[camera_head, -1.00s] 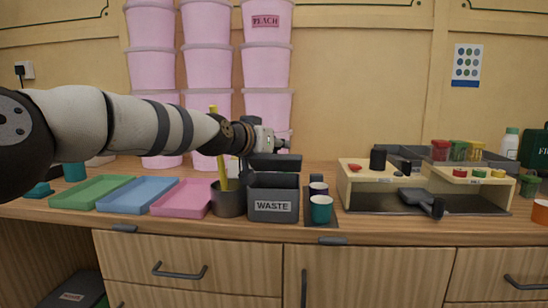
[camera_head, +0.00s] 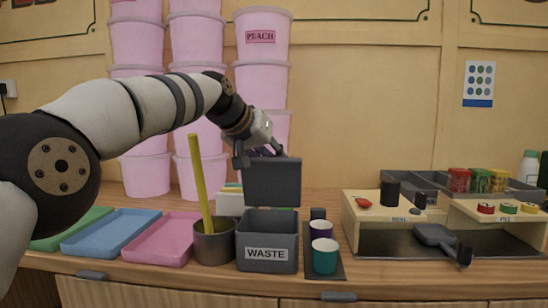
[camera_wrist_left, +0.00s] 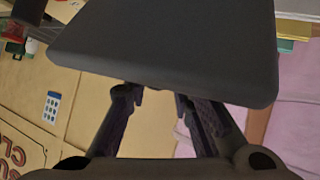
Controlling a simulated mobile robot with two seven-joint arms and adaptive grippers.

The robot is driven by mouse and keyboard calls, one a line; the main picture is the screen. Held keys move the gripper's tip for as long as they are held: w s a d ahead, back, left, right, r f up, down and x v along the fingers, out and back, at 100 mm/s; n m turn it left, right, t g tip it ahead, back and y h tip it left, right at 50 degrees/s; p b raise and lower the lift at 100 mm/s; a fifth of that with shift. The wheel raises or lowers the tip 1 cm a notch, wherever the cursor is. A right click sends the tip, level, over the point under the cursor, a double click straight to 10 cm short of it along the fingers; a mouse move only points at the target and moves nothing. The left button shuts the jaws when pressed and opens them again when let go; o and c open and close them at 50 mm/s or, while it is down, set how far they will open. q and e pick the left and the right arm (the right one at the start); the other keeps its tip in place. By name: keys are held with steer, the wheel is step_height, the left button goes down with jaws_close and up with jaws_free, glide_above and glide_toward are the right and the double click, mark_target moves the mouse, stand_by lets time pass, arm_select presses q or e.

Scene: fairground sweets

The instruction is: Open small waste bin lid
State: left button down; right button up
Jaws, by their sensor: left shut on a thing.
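The small grey waste bin (camera_head: 267,247) stands on the wooden counter with a "WASTE" label on its front. Its dark grey lid (camera_head: 272,182) is raised about upright at the bin's back, and the bin's mouth is uncovered. My left gripper (camera_head: 262,150) is at the lid's upper edge, shut on it. In the left wrist view the lid (camera_wrist_left: 170,45) fills the top middle, with my left gripper's fingers (camera_wrist_left: 157,97) at its edge. The lid partly hides the fingertips. My right gripper is not in view.
A dark pot (camera_head: 213,243) with a yellow stick stands close left of the bin. Cups (camera_head: 325,257) on a dark mat stand close right. Pink (camera_head: 162,238) and blue (camera_head: 110,233) trays lie further left. Stacked pink tubs (camera_head: 262,85) rise behind.

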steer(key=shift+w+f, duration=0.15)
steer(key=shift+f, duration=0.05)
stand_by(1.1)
